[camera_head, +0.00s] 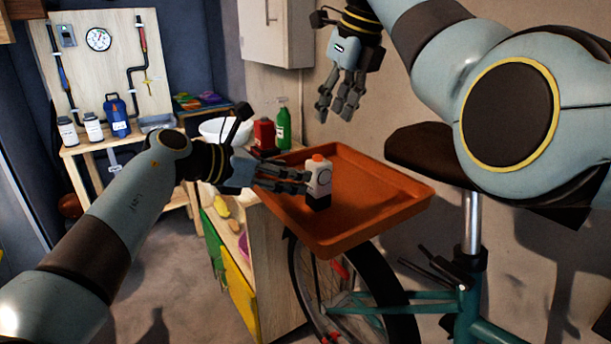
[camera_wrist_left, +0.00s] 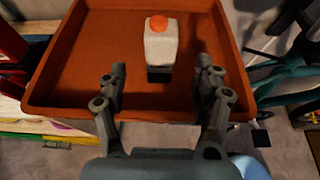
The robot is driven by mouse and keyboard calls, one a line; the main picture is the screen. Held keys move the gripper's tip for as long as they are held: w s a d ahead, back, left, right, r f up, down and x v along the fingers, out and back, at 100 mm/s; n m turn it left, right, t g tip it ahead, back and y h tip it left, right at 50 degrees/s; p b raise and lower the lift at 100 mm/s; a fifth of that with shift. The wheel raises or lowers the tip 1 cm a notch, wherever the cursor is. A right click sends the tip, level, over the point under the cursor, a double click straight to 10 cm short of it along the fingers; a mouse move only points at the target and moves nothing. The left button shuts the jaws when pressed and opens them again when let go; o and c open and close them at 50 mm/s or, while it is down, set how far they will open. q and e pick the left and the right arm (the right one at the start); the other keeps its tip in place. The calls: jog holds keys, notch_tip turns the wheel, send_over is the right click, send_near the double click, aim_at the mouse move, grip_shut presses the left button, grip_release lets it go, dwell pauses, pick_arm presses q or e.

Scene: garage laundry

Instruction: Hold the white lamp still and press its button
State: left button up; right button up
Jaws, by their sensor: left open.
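The white lamp (camera_head: 319,177), with an orange button (camera_head: 317,157) on top and a black base, stands upright in the orange tray (camera_head: 395,215). It also shows in the left wrist view (camera_wrist_left: 161,46). My left gripper (camera_head: 305,181) is open at the lamp's left side in the head view. In the left wrist view its fingers (camera_wrist_left: 161,76) are spread to either side, with the lamp between and slightly beyond the tips; I see gaps on both sides. My right gripper (camera_head: 336,108) hangs above the tray's back edge, fingers pointing down, apart and empty.
A red container (camera_head: 264,134), a green bottle (camera_head: 283,125) and a white bowl (camera_head: 222,131) stand behind the tray's left side. A bicycle with a dark saddle (camera_head: 420,145) is at the right. The tray floor around the lamp is clear.

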aim_at(318, 177)
pick_arm(q)
jog(key=x, duration=0.8)
jog(key=shift+d+f, duration=0.1)
jog(key=shift+f, duration=0.05)
jog(key=c, duration=1.3)
jog(key=shift+c, duration=0.2)
pick_arm(e)
grip_shut()
